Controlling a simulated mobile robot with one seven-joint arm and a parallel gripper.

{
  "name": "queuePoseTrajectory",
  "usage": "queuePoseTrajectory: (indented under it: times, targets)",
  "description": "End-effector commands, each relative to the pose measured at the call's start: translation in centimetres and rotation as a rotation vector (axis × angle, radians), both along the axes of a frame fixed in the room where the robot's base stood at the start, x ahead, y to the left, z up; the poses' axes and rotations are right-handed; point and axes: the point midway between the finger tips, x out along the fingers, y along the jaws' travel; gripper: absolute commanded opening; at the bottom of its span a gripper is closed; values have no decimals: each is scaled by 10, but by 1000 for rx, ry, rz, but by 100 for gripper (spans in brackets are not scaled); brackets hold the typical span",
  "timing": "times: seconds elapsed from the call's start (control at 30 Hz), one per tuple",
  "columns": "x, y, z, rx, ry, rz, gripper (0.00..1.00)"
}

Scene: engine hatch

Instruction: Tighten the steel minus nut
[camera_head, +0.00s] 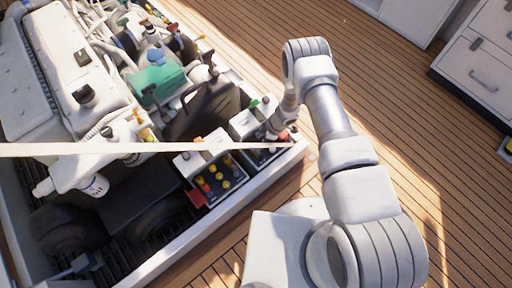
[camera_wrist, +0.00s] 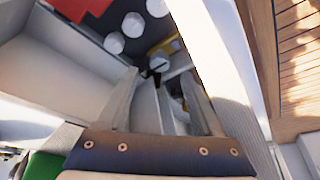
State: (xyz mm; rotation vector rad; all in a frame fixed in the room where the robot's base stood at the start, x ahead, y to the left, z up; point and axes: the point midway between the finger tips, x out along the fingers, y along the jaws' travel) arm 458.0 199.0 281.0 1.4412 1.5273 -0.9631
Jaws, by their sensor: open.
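My gripper (camera_head: 280,128) reaches down over a box with a dark front (camera_head: 258,156) near the right-hand corner of the engine bay. In the wrist view, my gripper (camera_wrist: 158,88) has its two grey fingers spread apart. Between and just beyond them are a small dark piece (camera_wrist: 158,64) and grey metal-looking parts. I see nothing clearly clamped. I cannot single out the steel minus nut in either view. In the head view, the gripper partly hides the box top, and the parts there are too small to tell.
The white bay rim (camera_head: 262,178) runs close beside the gripper. A neighbouring box carries yellow and red caps (camera_head: 218,178). A pale bar (camera_head: 120,149) crosses the bay. The engine (camera_head: 160,80) fills the upper left. Wooden floor lies open on the right, before grey drawers (camera_head: 480,75).

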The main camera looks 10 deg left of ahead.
Motion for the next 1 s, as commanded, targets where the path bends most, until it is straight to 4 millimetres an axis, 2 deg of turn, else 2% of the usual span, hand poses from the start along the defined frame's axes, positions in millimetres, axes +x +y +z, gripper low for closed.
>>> queuePoseTrajectory:
  times: [0.03, 0.23, 0.67, 1.0]
  targets:
    - [-1, 4, -14, 0, 0, 2, 68]
    - [-1, 14, -37, 0, -1, 0, 68]
    - [-1, 18, -43, 0, -1, 0, 68]
    - [-1, 18, -43, -1, -1, 0, 7]
